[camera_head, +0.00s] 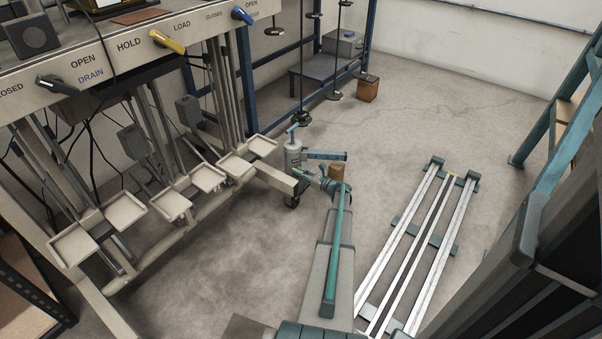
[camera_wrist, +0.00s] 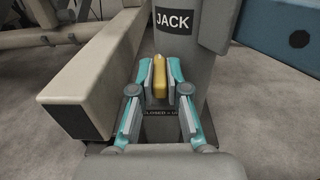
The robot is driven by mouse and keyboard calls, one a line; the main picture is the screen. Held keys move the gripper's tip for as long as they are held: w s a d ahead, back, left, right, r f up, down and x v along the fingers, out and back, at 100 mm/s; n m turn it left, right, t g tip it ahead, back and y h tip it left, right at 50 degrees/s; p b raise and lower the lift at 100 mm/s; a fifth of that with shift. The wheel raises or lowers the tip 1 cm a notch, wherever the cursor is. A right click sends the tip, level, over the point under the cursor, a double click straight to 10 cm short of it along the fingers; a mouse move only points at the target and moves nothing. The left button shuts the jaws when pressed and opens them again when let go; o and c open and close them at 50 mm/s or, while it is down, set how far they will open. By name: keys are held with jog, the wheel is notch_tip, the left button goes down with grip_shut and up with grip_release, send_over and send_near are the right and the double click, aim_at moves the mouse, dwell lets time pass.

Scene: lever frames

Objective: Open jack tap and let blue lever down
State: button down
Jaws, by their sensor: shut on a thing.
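The jack (camera_head: 293,157) is a grey cylinder with teal parts on the floor, beside the end of the beige frame. In the wrist view its body (camera_wrist: 187,40) carries the word JACK. The yellow jack tap (camera_wrist: 160,78) stands low on its front, between the fingertips of my gripper (camera_wrist: 160,82). My gripper is shut on the tap; it also shows beside the jack in the head view (camera_head: 307,173). A label starting with CLOSED shows below the tap, partly hidden. The blue lever (camera_head: 243,15) is on the upper panel, near the words CLOSED and OPEN.
A yellow lever (camera_head: 167,42) and a black lever (camera_head: 55,84) sit on the same panel (camera_head: 120,52). A beige beam (camera_wrist: 95,80) lies close left of my gripper. Metal rails (camera_head: 415,235) lie on the floor at right. Open floor lies beyond the jack.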

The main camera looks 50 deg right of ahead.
jog(key=n+y+p, duration=0.1)
jog(key=y+p, duration=0.1)
jog(key=d+n+y+p, duration=0.1)
jog(key=y+p, duration=0.1)
jog(key=p, duration=0.1)
jog(key=shift+w+r+n+g, duration=0.2)
jog(key=shift+n+g, duration=0.1)
jog(key=shift+a+f+n+g+y+p, duration=0.15)
jog(key=shift+n+g+y+p, duration=0.35)
jog(key=shift+n+y+p, duration=0.5)
jog(key=shift+s+f, duration=0.1)
jog(key=c, duration=1.2)
grip_release()
jog(key=shift+o, duration=0.2)
jog(key=shift+s, duration=0.1)
jog(key=v, duration=0.7)
jog(key=shift+s+d, duration=0.3)
jog(key=shift+s, duration=0.05)
